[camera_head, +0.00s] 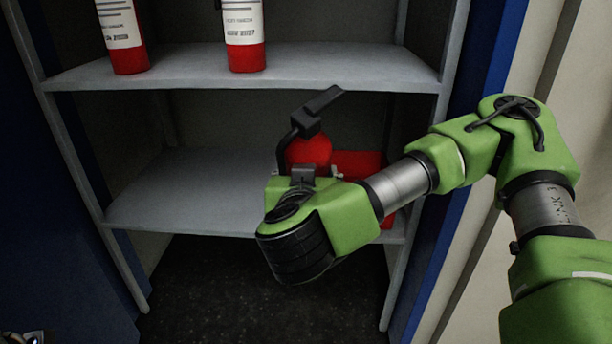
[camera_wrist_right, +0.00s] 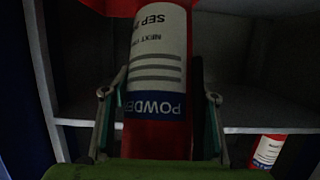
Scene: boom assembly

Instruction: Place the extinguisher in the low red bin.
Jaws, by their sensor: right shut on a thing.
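The held extinguisher (camera_head: 308,150) is red with a black handle and lever on top. It shows in front of the lower shelf, mostly hidden behind my right gripper (camera_head: 303,180) in the head view. In the right wrist view the fingers are shut around its body (camera_wrist_right: 158,75), on either side of its white and blue label. A red box-like thing (camera_head: 360,162), apparently the low red bin, stands on the right of the lower shelf, partly hidden by my right gripper and arm.
Two extinguishers, a left one (camera_head: 124,40) and a right one (camera_head: 244,38), stand on the upper shelf (camera_head: 330,70). The lower shelf (camera_head: 180,195) is bare on its left. Cabinet side walls flank the shelves, with dark floor (camera_head: 210,290) below.

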